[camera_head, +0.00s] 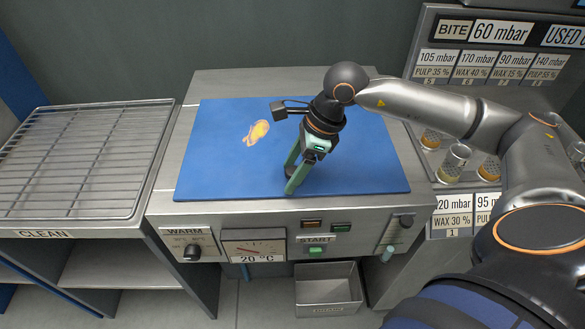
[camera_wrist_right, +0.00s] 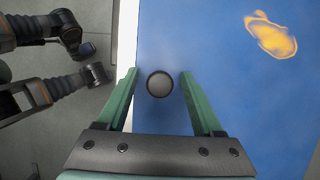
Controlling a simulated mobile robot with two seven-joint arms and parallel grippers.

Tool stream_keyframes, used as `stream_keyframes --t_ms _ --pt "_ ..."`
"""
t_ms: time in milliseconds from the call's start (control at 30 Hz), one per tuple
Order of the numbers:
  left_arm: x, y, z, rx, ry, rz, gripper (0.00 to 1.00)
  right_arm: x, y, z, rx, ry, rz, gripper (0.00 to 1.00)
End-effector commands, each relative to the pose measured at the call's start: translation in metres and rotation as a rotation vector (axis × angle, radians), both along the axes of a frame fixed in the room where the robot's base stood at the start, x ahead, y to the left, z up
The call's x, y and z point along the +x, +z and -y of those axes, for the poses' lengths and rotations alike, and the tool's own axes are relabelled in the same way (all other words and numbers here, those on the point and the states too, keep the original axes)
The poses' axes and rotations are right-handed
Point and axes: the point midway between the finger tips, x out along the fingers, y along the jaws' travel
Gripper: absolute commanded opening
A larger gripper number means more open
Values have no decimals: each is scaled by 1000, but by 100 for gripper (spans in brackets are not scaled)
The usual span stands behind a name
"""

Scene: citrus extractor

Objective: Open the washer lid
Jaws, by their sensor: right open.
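The washer lid (camera_head: 220,165) is a flat blue panel with a yellow-orange stain, lying flat on the steel counter unit. It also fills much of the right wrist view (camera_wrist_right: 220,45). In that view a round dark knob (camera_wrist_right: 160,84) stands near the lid's edge. My right gripper (camera_head: 291,182) points down over the front part of the lid. It is open, with its green fingers on either side of the knob in the wrist view (camera_wrist_right: 159,75). I cannot tell whether the fingers touch it. My left gripper is not in view.
A wire rack (camera_head: 85,160) marked CLEAN stands at the left. The front panel has a WARM dial (camera_head: 192,252), a gauge (camera_head: 254,248) and a green START button (camera_head: 316,250). A steel bin (camera_head: 328,290) sits below. Shelves with several jars (camera_head: 455,160) stand at the right.

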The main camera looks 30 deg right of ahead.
Motion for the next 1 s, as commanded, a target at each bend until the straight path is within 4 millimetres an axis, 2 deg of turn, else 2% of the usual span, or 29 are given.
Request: stream_keyframes --t_ms 167,767,1000 --pt "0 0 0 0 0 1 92 0 0 0 0 -1 0 67" --pt "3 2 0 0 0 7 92 0 0 0 1 -1 -1 0" --pt "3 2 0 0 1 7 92 0 0 0 0 -1 0 0"
